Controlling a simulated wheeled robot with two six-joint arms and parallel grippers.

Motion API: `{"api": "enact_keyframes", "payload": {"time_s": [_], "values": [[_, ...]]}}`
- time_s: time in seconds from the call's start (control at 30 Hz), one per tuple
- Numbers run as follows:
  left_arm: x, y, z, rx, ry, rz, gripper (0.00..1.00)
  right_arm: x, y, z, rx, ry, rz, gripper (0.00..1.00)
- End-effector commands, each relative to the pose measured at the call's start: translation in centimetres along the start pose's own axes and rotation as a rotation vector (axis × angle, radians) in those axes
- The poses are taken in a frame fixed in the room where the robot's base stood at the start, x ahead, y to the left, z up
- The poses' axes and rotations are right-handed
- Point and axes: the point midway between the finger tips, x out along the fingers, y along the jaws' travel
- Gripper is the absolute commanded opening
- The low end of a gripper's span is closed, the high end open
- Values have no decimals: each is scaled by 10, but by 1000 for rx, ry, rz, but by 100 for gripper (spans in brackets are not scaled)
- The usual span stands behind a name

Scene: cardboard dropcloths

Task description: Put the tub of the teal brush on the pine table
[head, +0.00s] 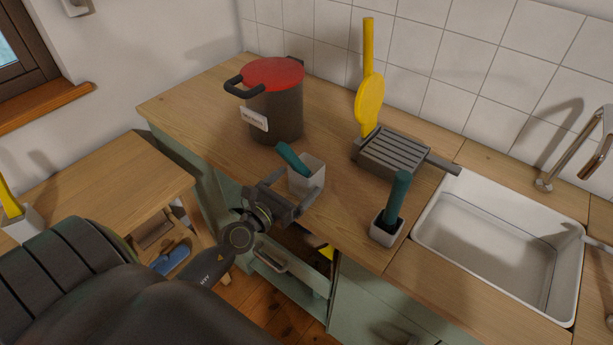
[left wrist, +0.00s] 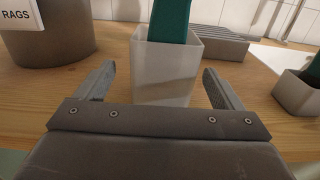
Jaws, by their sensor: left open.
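A pale tub (head: 306,180) stands on the wooden counter with a teal brush (head: 293,159) leaning left in it. A second, smaller tub (head: 387,233) by the sink holds a darker teal brush (head: 397,197), nearly upright. My left gripper (head: 291,192) is open at the first tub. In the left wrist view, this tub (left wrist: 167,80) stands between the two spread fingers (left wrist: 158,85), with a gap on each side. The pine table (head: 112,180) is at the left, lower than the counter, partly hidden by my arm. My right gripper is not in view.
A tub (head: 24,224) with a yellow brush stands at the table's left. A dark pot (head: 275,110) with red lid, a ridged grill pan (head: 393,150), a yellow utensil (head: 369,95) and the sink (head: 490,245) line the counter. An open drawer (head: 290,285) juts out below.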

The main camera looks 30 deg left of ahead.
Motion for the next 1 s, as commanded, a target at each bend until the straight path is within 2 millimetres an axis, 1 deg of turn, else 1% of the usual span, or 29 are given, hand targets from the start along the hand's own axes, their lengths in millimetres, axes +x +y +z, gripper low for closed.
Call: {"api": "enact_keyframes", "payload": {"time_s": [0.03, 0.17, 0.27, 0.4, 0.53, 0.63, 0.87, 1.0], "values": [[5, 0, 1, -1, 0, 0, 89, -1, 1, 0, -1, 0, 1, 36], [11, 0, 0, -2, 0, 0, 89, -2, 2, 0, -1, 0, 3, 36], [20, -1, 1, -2, -2, 0, 89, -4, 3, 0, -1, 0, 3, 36], [41, -4, 2, -2, -2, 0, 89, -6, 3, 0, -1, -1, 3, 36], [56, -4, 0, -1, 0, 0, 89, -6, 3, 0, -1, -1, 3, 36], [62, -4, 0, -2, 0, 0, 89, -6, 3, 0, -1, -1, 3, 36], [62, -4, 0, -2, 1, 0, 89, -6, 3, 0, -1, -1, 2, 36], [62, -4, 0, -1, 1, 0, 71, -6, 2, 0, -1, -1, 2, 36]]}}
